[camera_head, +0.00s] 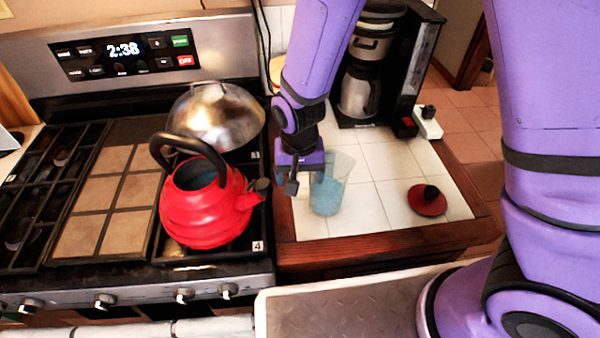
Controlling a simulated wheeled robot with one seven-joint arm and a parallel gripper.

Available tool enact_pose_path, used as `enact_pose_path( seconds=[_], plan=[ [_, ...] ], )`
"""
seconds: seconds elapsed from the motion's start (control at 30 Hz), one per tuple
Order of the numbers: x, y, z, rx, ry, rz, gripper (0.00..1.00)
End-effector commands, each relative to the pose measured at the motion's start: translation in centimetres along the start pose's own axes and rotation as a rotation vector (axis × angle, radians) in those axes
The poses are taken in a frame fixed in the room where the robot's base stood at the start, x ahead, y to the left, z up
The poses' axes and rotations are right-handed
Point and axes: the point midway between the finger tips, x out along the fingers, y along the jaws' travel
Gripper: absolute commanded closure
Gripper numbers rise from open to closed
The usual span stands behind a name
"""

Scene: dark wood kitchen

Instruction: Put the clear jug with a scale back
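The clear jug (331,190), bluish in its lower part, stands upright on the white tiled counter to the right of the stove. Any scale marks on it are too small to read. My gripper (305,181) points down at the jug's upper left side, close to its rim. One dark finger shows left of the jug, and the other is hard to make out against the rim. I cannot tell whether the fingers touch or hold the jug.
A red kettle (205,212) and a metal domed lid (216,116) sit on the stove (60,195) at left. A coffee maker (384,70) stands behind the jug. A red lid with a black knob (427,201) lies at right. Bare tiles (375,215) separate it from the jug.

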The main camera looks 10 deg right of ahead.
Motion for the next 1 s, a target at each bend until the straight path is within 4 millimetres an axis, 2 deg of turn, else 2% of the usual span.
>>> enact_pose_path(
  seconds=[0.17, 0.33, 0.8, 1.0],
  plan=[
    [-0.1, 0.0, 0.0, 0.0, 0.001, -0.001, 0.2],
    [-1.5, 0.0, -0.1, 0.0, 0.003, -0.002, 0.2],
    [-9.7, 0.0, 0.0, 0.001, 0.003, -0.003, 0.2],
    [-11.8, 0.0, 0.0, 0.0, 0.001, -0.002, 0.2]
  ],
)
